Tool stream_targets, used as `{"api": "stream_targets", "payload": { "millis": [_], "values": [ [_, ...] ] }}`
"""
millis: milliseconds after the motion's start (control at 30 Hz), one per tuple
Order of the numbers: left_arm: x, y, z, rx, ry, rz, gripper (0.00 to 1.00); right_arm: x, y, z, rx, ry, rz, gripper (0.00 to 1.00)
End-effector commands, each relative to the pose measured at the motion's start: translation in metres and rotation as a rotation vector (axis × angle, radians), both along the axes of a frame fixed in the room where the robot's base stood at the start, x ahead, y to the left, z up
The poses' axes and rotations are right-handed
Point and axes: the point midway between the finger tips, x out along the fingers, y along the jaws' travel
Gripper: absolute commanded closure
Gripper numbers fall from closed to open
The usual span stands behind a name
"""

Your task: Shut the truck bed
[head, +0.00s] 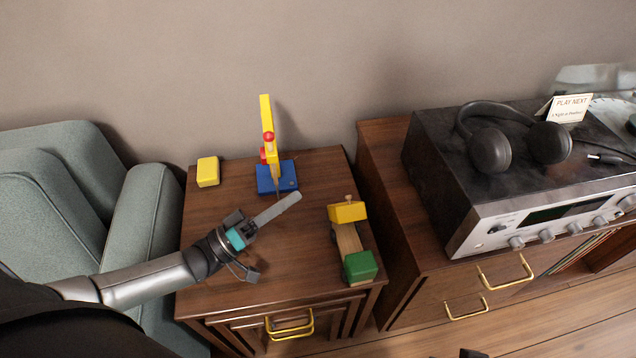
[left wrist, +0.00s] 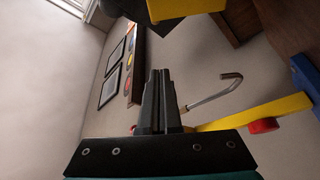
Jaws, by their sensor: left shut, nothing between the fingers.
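A toy truck stands on the right side of the small wooden table, with a green block (head: 360,266) at its near end and a bare wooden chassis (head: 348,240) in the middle. A yellow part (head: 347,211) sits at its far end, with a small wooden knob behind it. I cannot tell from here how far the bed is tilted. My left gripper (head: 297,198) is shut and empty, above the table to the left of the truck, pointing towards its far end without touching it. Its shut fingers (left wrist: 160,75) also show in the left wrist view.
A toy crane with a blue base (head: 277,177) and yellow mast stands behind my left gripper. A yellow block (head: 208,171) lies back left. A stereo receiver (head: 535,212) stands on the cabinet at right.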

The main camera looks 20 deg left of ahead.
Motion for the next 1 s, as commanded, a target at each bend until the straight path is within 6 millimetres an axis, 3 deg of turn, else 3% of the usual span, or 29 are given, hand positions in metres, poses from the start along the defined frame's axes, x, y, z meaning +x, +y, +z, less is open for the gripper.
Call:
{"api": "stream_targets", "payload": {
  "millis": [167, 500, 667, 1000],
  "values": [
    [0.019, -0.014, 0.008, -0.003, -0.006, -0.001, 1.0, 0.001, 0.0, 0.006, 0.001, -0.009, 0.0, 0.5],
    [0.077, -0.057, 0.028, -0.002, -0.008, -0.001, 1.0, 0.002, 0.0, 0.036, 0.007, -0.055, -0.002, 0.5],
    [0.064, -0.066, 0.011, 0.0, 0.001, 0.0, 1.0, 0.0, 0.0, 0.051, 0.009, -0.076, -0.002, 0.5],
    [0.053, -0.075, 0.0, 0.001, -0.002, 0.001, 1.0, 0.009, 0.009, 0.055, 0.039, -0.155, 0.016, 0.5]
  ]
}}
